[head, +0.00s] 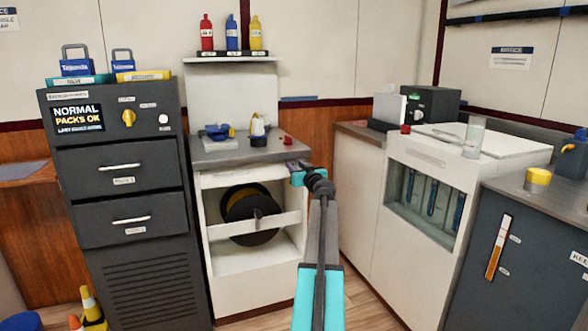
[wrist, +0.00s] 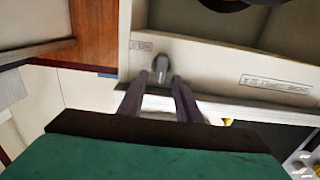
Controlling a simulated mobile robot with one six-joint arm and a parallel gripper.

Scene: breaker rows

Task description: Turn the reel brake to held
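A small grey knob (wrist: 160,68) sits on a pale panel (wrist: 215,72) in the wrist view, with a small label beside it that I cannot read; it may be the reel brake. My gripper's two dark fingers (wrist: 160,82) are apart, one to each side of the knob's near end. I cannot tell whether they touch it. In the head view my gripper (head: 298,172) is at the right front edge of the reel cabinet's counter (head: 240,152) and hides that part of the front. The dark reel (head: 250,214) is in the open bay below, behind a white crossbar (head: 255,224).
A dark cabinet (head: 125,250) with drawers stands left of the reel cabinet. A white unit (head: 360,200) stands to the right. A small red object (head: 288,139) is on the counter near my gripper. Cones (head: 92,308) stand on the floor at lower left.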

